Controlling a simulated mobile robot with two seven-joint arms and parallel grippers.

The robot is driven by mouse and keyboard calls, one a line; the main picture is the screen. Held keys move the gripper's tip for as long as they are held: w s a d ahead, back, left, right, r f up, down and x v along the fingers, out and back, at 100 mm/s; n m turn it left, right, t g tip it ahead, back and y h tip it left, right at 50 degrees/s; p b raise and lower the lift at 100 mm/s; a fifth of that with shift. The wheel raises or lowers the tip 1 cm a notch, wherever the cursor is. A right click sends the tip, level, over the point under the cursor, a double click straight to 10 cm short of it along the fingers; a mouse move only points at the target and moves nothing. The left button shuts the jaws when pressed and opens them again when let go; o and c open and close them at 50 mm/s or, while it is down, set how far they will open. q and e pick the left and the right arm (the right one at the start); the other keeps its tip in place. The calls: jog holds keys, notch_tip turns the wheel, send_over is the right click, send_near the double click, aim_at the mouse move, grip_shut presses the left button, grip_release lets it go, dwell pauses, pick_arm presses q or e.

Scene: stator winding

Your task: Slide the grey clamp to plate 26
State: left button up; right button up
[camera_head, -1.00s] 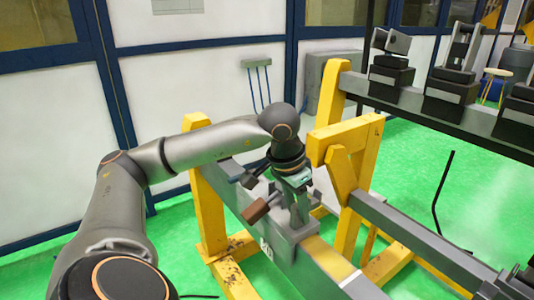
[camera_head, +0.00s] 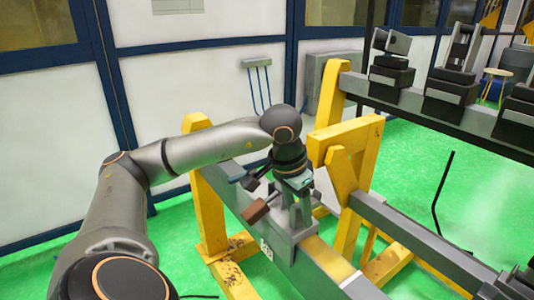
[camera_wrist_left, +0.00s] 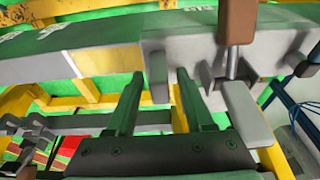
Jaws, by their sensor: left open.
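The grey clamp (camera_head: 288,232) sits around a grey beam (camera_head: 318,280) in the head view. It has a brown handle (camera_head: 255,211), which also shows in the wrist view (camera_wrist_left: 237,22). A small pale marking (camera_head: 266,249) is on the clamp's near side, too small to read. My left gripper (camera_head: 296,205) points down at the clamp's top. In the left wrist view my left gripper (camera_wrist_left: 158,76) is open, with an upright grey part of the clamp (camera_wrist_left: 158,72) between its fingers. Contact cannot be told. I cannot make out plate 26. My right gripper is out of view.
A yellow band (camera_head: 330,258) marks the beam to the right of the clamp. Yellow posts (camera_head: 208,200) and a yellow frame (camera_head: 345,140) stand close by. A second rail (camera_head: 425,240) runs to the right. Black devices (camera_head: 390,75) sit on the rear rail.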

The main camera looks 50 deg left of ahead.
pick_arm(q)
jog(key=shift+r+p, duration=0.6)
jog(key=shift+r, duration=0.05)
jog(key=p+v, duration=0.1)
jog(key=v, duration=0.1)
jog(key=w+p+v, duration=0.1)
jog(key=p+v, duration=0.1)
jog(key=shift+r, duration=0.1)
jog(key=p+v, duration=0.2)
jog(key=w+p+v, duration=0.1)
jog(key=p+v, duration=0.1)
jog(key=shift+r, duration=0.1)
jog(key=shift+r+p, duration=0.3)
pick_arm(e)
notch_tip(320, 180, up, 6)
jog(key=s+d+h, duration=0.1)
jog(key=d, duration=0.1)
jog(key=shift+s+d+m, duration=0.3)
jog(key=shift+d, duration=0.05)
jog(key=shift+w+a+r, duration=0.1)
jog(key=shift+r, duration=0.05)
